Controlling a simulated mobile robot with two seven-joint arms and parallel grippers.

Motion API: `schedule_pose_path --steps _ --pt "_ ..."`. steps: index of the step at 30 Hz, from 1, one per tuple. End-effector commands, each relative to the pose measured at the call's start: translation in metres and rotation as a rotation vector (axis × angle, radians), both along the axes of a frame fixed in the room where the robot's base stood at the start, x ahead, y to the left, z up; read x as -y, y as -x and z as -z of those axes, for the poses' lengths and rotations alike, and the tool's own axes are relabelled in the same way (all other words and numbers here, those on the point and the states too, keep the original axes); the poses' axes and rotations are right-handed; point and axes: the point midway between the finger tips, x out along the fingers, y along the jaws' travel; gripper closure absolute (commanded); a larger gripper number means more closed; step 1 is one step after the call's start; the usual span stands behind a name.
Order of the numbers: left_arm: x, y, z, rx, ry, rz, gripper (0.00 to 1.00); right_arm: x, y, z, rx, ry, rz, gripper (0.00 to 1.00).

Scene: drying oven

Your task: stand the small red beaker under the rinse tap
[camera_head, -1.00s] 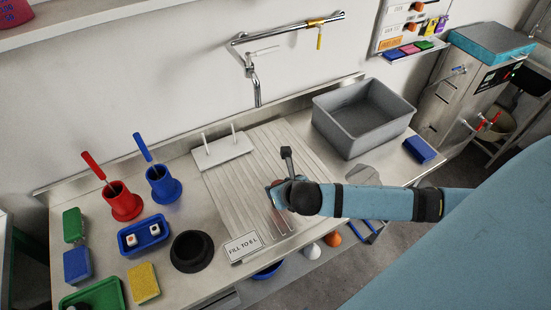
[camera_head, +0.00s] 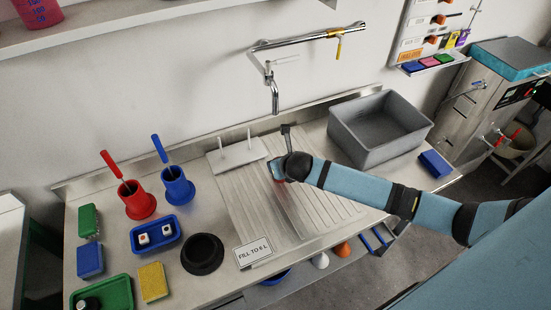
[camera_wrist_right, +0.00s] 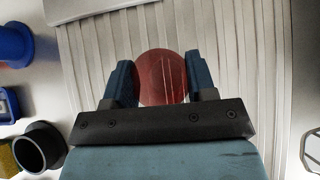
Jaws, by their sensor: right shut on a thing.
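The small red beaker (camera_wrist_right: 162,78) shows as a translucent red round shape between my fingers in the right wrist view. My right gripper (camera_wrist_right: 162,82) is shut on it. In the head view the right gripper (camera_head: 279,172) is over the ribbed drainboard, and only a sliver of the beaker's red shows. The chrome rinse tap (camera_head: 274,92) hangs from the wall, with its spout above and behind the gripper in the picture. I cannot tell whether the beaker touches the drainboard. My left gripper is not in view.
A white peg rack (camera_head: 238,155) stands behind the drainboard (camera_head: 318,212), left of the gripper. A grey basin (camera_head: 378,125) stands to the right. A "FILL TO 6 L" sign (camera_head: 253,253) sits at the front. Red (camera_head: 137,201) and blue (camera_head: 178,187) holders stand left.

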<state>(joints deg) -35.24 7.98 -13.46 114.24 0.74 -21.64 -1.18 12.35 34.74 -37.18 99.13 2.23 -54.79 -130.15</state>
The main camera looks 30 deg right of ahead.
Motion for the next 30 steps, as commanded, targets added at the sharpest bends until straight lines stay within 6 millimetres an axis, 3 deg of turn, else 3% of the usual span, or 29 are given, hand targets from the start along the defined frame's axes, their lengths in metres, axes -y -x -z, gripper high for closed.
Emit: schedule_pose_path --steps 6,9,21,22,24,25,30 --pt "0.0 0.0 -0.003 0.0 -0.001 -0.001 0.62 0.002 -0.038 -0.002 0.002 -0.002 0.002 0.74" --pt "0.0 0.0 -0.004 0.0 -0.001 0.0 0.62 0.002 -0.034 0.012 -0.002 -0.002 0.002 0.74" --pt "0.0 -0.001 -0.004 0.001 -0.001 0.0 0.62 0.002 -0.034 0.017 0.001 0.0 0.0 0.74" --pt "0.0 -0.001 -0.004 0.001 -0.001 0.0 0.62 0.002 -0.034 0.017 0.001 -0.001 0.001 0.44" --pt "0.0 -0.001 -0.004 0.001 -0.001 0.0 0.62 0.002 -0.034 0.017 0.001 -0.001 0.001 0.28" --pt "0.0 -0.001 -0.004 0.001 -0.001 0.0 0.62 0.002 -0.034 0.017 0.001 -0.001 0.001 0.23" --pt "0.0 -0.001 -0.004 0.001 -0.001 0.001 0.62 0.002 -0.034 0.017 0.001 -0.001 0.001 0.23"
